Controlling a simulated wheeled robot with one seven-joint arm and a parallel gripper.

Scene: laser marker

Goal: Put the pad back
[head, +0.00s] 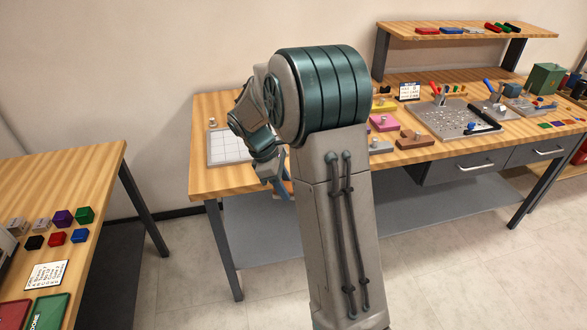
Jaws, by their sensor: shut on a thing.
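My gripper (276,184) points down at the front edge of the middle workbench, partly hidden by my own arm. Several coloured blocks with small knobs stand on the bench just right of my arm: a yellow block (383,106), a pink block (384,123) and a brown block (415,140). I cannot tell which thing is the pad. A white gridded plate (229,149) lies on the bench left of my arm.
A grey perforated plate (452,122) with a black-handled tool lies right of the blocks. A raised shelf (470,30) spans the back. A second table (75,180) at left holds small coloured cubes. The bench's front left corner is bare.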

